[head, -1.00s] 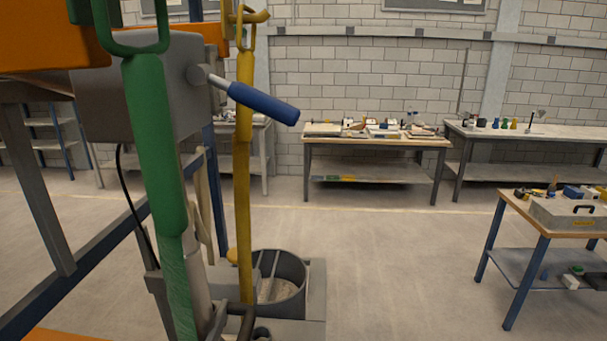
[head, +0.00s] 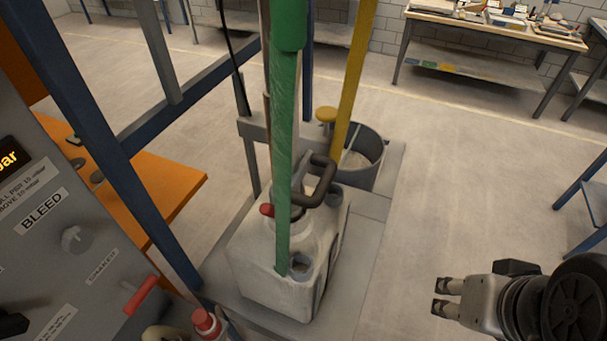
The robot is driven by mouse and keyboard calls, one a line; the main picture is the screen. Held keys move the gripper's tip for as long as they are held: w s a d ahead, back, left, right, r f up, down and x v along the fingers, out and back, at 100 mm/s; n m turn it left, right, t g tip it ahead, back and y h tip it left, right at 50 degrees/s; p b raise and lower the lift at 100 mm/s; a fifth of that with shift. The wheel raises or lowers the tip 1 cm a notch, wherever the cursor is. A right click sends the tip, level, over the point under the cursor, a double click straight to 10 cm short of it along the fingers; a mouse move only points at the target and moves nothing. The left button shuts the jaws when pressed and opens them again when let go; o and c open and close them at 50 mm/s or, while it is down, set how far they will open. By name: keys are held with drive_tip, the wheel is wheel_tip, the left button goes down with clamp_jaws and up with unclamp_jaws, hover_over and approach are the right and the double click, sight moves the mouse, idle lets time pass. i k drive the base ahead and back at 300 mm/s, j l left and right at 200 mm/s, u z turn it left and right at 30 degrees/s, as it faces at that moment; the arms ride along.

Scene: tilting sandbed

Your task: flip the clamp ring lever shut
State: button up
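A pale, dusty container (head: 255,265) stands on a grey plate below the blue frame. At its top is a neck with a dark, bent hose (head: 325,178). A small red-tipped part (head: 267,210), which looks like the clamp ring lever, sticks out to the left of the neck. The green upright bar hides part of the neck, so the ring itself and how far the lever is swung are not clear. My gripper (head: 440,297) is at the lower right, pointing left, well apart from the container. Its two fingers are apart with nothing between them.
A green bar (head: 282,120) and a yellow bar (head: 354,80) stand close around the container. A grey bucket (head: 365,155) is behind it. A control panel (head: 60,220) with a red handle (head: 142,295) fills the left. Floor between container and gripper is clear.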

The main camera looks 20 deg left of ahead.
sight(267, 210)
drive_tip(key=j+u, duration=0.15)
drive_tip(key=u, duration=1.2)
